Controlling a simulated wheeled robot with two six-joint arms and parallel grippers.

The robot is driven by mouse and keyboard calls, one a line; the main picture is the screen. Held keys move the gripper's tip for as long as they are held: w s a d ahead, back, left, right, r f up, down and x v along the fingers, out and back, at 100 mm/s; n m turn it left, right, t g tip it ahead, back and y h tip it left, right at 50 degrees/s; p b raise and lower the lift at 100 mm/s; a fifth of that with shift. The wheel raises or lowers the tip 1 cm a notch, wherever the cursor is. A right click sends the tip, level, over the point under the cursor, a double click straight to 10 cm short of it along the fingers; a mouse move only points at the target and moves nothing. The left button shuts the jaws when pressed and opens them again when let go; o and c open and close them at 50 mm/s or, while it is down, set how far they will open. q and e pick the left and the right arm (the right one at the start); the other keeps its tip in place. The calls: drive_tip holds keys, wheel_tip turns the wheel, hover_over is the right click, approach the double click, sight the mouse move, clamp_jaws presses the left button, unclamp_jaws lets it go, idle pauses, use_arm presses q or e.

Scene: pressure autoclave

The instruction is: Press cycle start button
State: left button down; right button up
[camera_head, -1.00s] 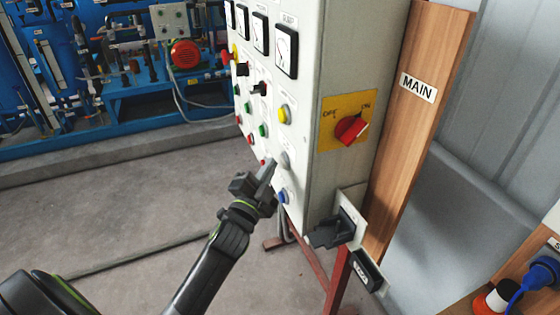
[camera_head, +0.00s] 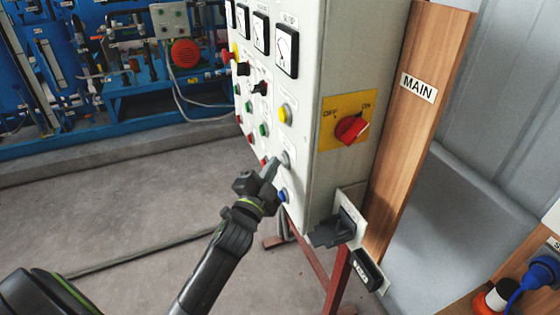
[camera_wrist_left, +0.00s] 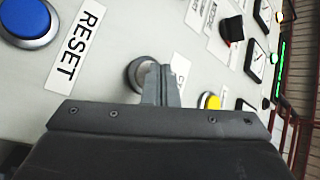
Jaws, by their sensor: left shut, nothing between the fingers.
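The cycle start button is a pale grey round button (camera_head: 285,158) low on the front of the white control panel (camera_head: 311,60). In the left wrist view the grey button (camera_wrist_left: 137,74) sits partly behind my fingers, beside a label partly hidden that starts with "CY". My left gripper (camera_head: 271,168) is shut and empty, its fingertips pointing at the grey button. In the left wrist view the closed fingertips (camera_wrist_left: 160,78) overlap the button's edge. I cannot tell whether they touch it. My right gripper is not in view.
A blue RESET button (camera_head: 282,196) is just below, and a yellow button (camera_head: 285,113) above. A red main switch (camera_head: 350,129) is on the panel's side. A black plug (camera_head: 333,231) juts out lower right. The floor to the left is clear.

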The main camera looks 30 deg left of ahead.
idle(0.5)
use_arm(q)
drive_tip(key=shift+s+a, duration=0.5)
drive_tip(key=shift+s, duration=0.1)
drive_tip(key=s+a+b, duration=0.2)
drive_tip(key=s+a, duration=0.1)
drive_tip(key=shift+s+a+b, duration=0.15)
drive_tip(key=shift+s+b, duration=0.25)
idle(0.7)
